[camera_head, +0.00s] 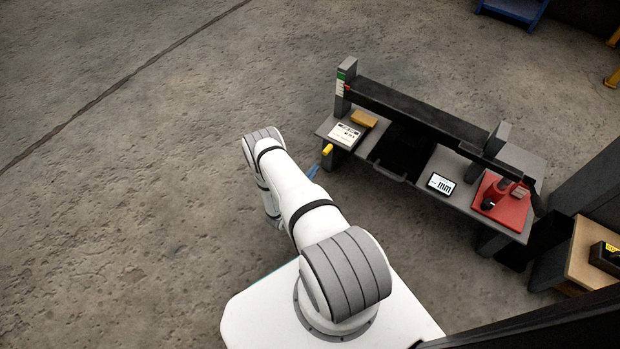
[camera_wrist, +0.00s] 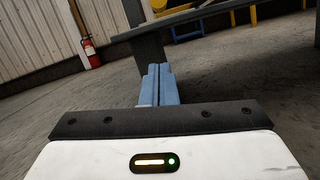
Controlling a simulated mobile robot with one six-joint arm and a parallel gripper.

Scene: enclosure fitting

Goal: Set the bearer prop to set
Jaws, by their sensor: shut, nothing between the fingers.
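My gripper (camera_head: 313,171) is at the left end of the grey bench (camera_head: 330,129), its blue fingers shut and empty. In the wrist view the blue fingers (camera_wrist: 160,72) lie together in front of a grey upright part of the bench. A yellow handle (camera_head: 327,150) sticks out at the bench's near left corner, just beyond the fingertips and apart from them as far as I can tell. A yellow piece (camera_wrist: 158,5) shows at the top edge of the wrist view, probably the same handle. No part is clearly labelled as the bearer prop, and its setting cannot be read.
A long dark beam (camera_head: 420,117) spans the bench between grey posts. Open floor lies to the left.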

